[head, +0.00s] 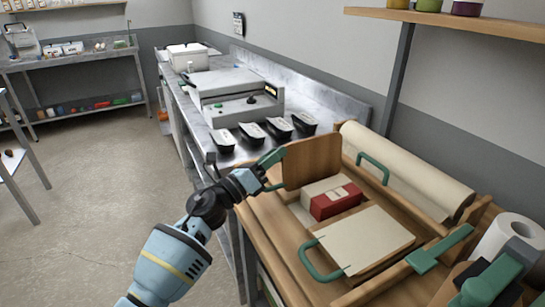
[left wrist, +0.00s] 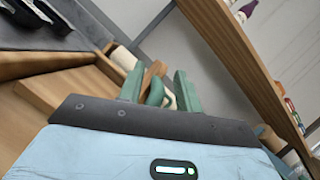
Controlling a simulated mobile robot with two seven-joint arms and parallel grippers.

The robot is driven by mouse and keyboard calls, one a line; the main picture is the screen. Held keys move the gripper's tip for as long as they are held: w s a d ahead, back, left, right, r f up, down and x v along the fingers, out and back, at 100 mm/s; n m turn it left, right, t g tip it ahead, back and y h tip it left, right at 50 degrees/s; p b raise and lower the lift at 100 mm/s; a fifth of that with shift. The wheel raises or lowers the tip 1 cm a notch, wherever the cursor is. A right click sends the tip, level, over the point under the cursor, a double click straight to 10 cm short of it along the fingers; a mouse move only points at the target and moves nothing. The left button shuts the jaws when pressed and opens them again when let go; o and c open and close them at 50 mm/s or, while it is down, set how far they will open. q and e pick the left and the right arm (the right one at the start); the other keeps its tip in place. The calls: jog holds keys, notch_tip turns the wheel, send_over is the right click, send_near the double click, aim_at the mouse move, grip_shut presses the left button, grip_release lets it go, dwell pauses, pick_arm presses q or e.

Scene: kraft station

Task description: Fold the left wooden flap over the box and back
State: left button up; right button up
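The left wooden flap (head: 312,162) stands roughly upright at the left side of the box, its green handle on its left side. The box (head: 330,197), white and red, lies in the middle of the wooden board. My left gripper (head: 271,172) is at the flap's handle. In the left wrist view its two green fingers (left wrist: 158,90) stand apart with the green handle (left wrist: 154,93) between them; contact is unclear. My right gripper (head: 450,279) is at the lower right, its green fingers wide apart and empty.
A paper roll (head: 410,170) lies behind, and a white roll (head: 508,238) stands at right. Black trays (head: 278,127) and a grey machine (head: 235,95) stand on the counter. A shelf (head: 450,20) overhangs.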

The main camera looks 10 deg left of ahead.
pick_arm(q)
jog(key=v, duration=0.7)
jog(key=shift+s+a+f, duration=0.15)
jog(key=shift+s+a, duration=0.1)
pick_arm(e)
jog(key=shift+s+f, duration=0.4)
jog(key=shift+s, duration=0.1)
